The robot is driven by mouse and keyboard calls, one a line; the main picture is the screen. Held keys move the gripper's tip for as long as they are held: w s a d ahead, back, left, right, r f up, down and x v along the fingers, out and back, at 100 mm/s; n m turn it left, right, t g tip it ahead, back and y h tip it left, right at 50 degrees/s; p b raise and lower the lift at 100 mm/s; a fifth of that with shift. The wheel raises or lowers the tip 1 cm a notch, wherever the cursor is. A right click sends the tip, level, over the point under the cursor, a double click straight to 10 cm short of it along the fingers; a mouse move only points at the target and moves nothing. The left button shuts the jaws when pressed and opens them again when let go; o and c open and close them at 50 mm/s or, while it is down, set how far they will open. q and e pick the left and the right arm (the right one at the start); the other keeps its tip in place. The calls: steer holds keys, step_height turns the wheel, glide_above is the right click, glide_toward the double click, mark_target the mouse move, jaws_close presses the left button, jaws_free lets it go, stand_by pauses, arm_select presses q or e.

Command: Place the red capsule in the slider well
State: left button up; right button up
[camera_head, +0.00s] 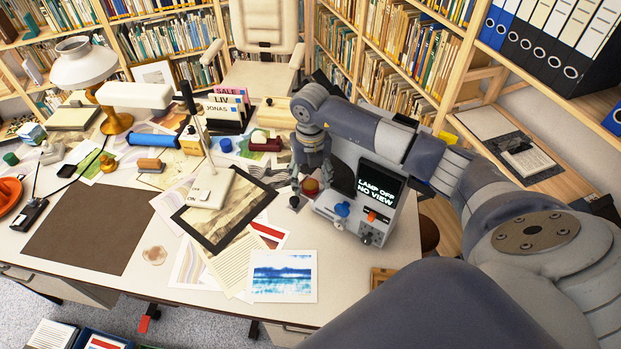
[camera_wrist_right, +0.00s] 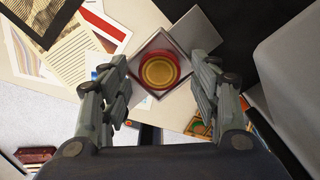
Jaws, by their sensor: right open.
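The red capsule (camera_head: 310,186) is round and sits on the left side of the grey viewer (camera_head: 357,215), whose screen reads "LAMP OFF NO VIEW". In the right wrist view the capsule (camera_wrist_right: 160,72) shows a yellowish ringed top. It lies within a square grey-framed opening, apparently the slider well (camera_wrist_right: 190,92); how deep it sits I cannot tell. My right gripper (camera_head: 312,176) points down just above the capsule. Its two fingers stand apart, one on each side of the capsule, with gaps showing. My left gripper is not in view.
A blue knob (camera_head: 342,209) and an orange switch (camera_head: 372,216) are on the viewer's front. Loose prints cover the desk middle; a brown mat (camera_head: 88,226) lies bare at left.

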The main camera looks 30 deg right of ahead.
mark_target(310, 183)
step_height(310, 183, up, 12)
steer(key=b, duration=0.4)
steer(key=shift+r, duration=0.15)
steer(key=shift+c, duration=0.3)
stand_by(0.7)
